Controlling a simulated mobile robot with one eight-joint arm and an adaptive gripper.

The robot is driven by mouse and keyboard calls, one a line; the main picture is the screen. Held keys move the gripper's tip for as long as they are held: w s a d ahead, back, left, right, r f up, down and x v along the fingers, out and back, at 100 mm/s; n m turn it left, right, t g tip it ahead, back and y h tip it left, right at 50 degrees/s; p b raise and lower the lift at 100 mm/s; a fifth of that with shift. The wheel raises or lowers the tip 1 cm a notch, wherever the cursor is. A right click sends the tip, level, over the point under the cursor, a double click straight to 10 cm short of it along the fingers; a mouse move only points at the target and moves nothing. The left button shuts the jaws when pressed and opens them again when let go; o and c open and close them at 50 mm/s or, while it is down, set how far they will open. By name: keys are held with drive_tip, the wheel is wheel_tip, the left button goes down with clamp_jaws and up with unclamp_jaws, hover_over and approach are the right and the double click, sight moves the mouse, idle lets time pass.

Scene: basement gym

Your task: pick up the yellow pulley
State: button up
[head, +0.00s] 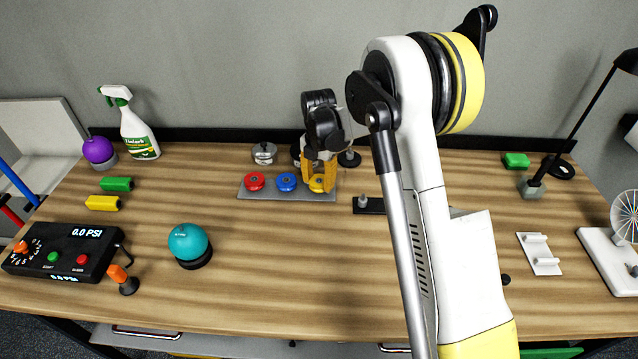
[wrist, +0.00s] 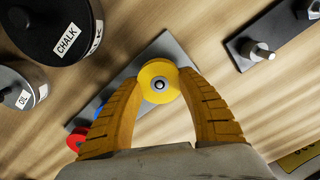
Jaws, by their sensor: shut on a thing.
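The yellow pulley (wrist: 151,78) sits at the end of a grey plate, with a metal pin through its centre. In the head view the pulley (head: 317,187) shows low between my fingers, partly hidden by them. My gripper (wrist: 160,85) has its two orange ribbed fingers on either side of the pulley and is shut on it. In the head view my gripper (head: 318,178) points down over the plate's right end. The pulley looks still level with the plate; any gap beneath it is hard to see.
The grey plate (head: 270,196) also holds a blue pulley (head: 286,182) and a red pulley (head: 254,181). A dark plate with a peg (wrist: 262,52) lies to the right.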

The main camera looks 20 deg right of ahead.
sight(322, 181)
drive_tip(key=shift+r, duration=0.5)
drive_tip(key=r+p, duration=0.1)
drive_tip(key=r, duration=0.1)
drive_tip(key=d+r+p, duration=0.1)
drive_tip(key=r, duration=0.1)
drive_tip(key=shift+s, duration=0.15)
drive_tip(key=s+d+r+p, duration=0.4)
drive_tip(key=d+r+p, duration=0.1)
drive_tip(key=d+r, duration=0.5)
drive_tip(key=shift+r, duration=0.25)
drive_tip(key=shift+f, duration=0.1)
